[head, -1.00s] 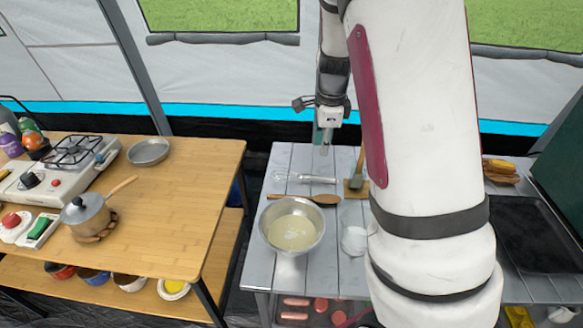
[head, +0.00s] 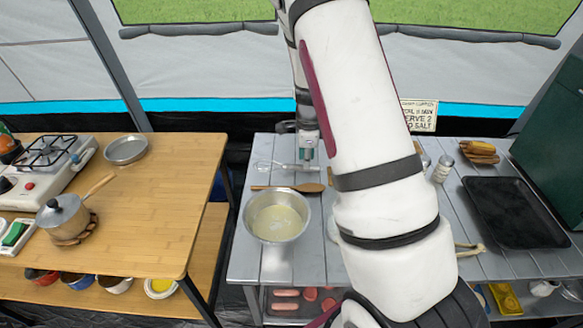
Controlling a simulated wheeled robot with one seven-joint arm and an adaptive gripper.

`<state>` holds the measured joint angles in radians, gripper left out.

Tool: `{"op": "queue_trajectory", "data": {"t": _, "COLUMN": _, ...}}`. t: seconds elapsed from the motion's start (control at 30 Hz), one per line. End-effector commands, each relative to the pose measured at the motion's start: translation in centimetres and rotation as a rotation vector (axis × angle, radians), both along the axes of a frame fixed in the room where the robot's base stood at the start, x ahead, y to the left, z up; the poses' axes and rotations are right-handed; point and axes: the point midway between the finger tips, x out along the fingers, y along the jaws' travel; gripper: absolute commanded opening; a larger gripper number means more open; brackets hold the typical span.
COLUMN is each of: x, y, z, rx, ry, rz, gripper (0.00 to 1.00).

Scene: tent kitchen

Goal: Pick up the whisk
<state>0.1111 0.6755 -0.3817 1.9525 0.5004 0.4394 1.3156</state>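The whisk (head: 288,167) lies on the grey slatted table, behind the wooden spoon, with its wire loops to the left and its handle to the right. My gripper (head: 307,163) points down at the handle end of the whisk, and its fingertips overlap the handle in the picture. The fingers are small and seen from behind the arm. I cannot tell whether they touch or close around the handle.
A wooden spoon (head: 288,187) and a metal bowl of pale batter (head: 276,215) are in front of the whisk. A shaker (head: 443,168), a black tray (head: 515,212) and a plate of food (head: 480,152) are to the right. A wooden table (head: 150,220) stands left, across a gap.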

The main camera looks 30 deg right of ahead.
Motion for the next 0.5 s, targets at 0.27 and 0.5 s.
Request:
{"op": "queue_trajectory", "data": {"t": 0.27, "x": 0.3, "y": -0.5, "z": -3.3, "rx": 0.001, "ry": 0.001, "rz": -0.001, "gripper": 0.22}}
{"op": "queue_trajectory", "data": {"t": 0.5, "x": 0.4, "y": -0.5, "z": -3.5, "rx": 0.0, "ry": 0.0, "rz": 0.0, "gripper": 0.22}}
